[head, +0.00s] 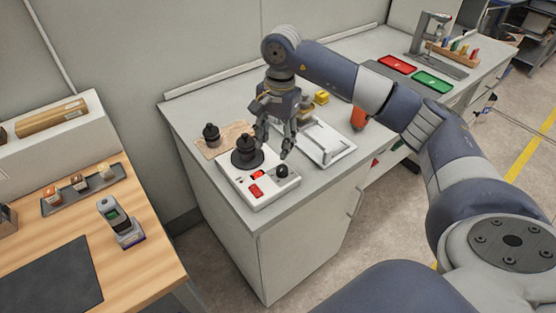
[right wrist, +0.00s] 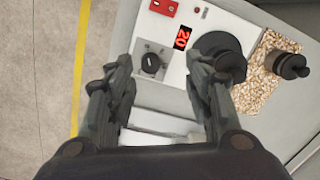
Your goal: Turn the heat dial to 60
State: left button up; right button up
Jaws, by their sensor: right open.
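The heat dial (head: 281,171) is a small black knob on the front right corner of a white heater box (head: 238,191). In the right wrist view the dial (right wrist: 151,63) sits on a grey square plate, with its marks too small to read. A red display (right wrist: 182,38) beside it appears to read 20. My right gripper (head: 273,149) points down above the box, open and empty. In the right wrist view its fingers (right wrist: 160,82) are spread, with the dial showing between and beyond them, apart from both. My left gripper is out of view.
A black round plate with a knobbed piece (head: 246,152) sits on the box beside the gripper. A red switch (head: 256,190) is at the box's front. A black stamp-like piece (head: 211,134) stands on a speckled mat behind. A white tray-like frame (head: 335,151) lies to the right.

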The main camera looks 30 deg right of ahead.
aim_at(282, 168)
jog(key=shift+h, duration=0.4)
jog(key=f+p, duration=0.1)
jog(key=f, duration=0.2)
jog(key=d+f+p, duration=0.1)
jog(key=f, duration=0.1)
jog(key=d+f+p, duration=0.1)
jog(key=f, duration=0.2)
jog(key=shift+s+d+f, duration=0.1)
jog(key=shift+s+f, duration=0.05)
jog(key=shift+f, duration=0.85)
jog(key=c, duration=1.1)
